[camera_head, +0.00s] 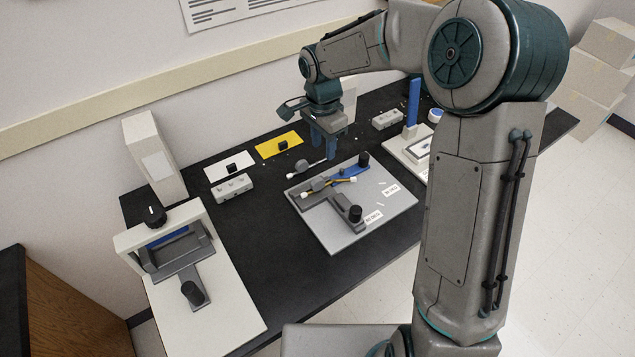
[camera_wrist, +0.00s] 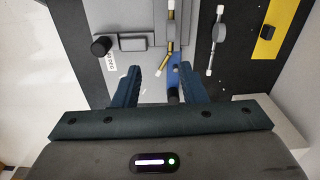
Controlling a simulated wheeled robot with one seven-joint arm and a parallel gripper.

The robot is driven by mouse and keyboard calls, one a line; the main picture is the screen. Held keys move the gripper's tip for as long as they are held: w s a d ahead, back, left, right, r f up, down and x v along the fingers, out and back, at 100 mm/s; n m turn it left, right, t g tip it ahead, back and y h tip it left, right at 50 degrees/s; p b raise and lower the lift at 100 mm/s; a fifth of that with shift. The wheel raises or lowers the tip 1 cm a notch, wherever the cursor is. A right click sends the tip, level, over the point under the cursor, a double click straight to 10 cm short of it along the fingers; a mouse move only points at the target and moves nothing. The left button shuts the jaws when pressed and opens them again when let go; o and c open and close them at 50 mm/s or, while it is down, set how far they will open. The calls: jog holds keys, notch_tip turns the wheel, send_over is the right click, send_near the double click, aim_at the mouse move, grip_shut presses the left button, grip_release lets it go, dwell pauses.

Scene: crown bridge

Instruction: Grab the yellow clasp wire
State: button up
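The yellow clasp wire (camera_head: 314,191) lies in a grey fixture on a light grey board (camera_head: 340,235), beside a blue bar (camera_head: 348,171). In the wrist view the wire (camera_wrist: 170,36) runs up the picture just beyond my fingertips, with a pale end near the top edge. My gripper (camera_head: 328,150) hangs above the far edge of the board, pointing down. In the wrist view its two dark blue fingers (camera_wrist: 158,70) are spread apart with nothing held between them. The blue bar (camera_wrist: 174,75) shows in the gap between them.
A white-tipped rod with a grey grip (camera_head: 300,168) lies beyond the board; it also shows in the wrist view (camera_wrist: 219,34). Black knobs (camera_head: 355,213) rise from the board. Black table is bare between press and board.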

jog(key=w+a+f, duration=0.1)
jog(key=p, duration=0.2)
send_over(318, 182)
jog(key=shift+m, duration=0.4)
notch_tip(318, 182, down, 9)
jog(key=shift+s+r, duration=0.1)
jog(key=shift+r, duration=0.1)
jog(key=shift+w+f+p, duration=0.2)
jog(key=shift+f+p, duration=0.4)
jog(key=shift+f, duration=1.95)
grip_shut()
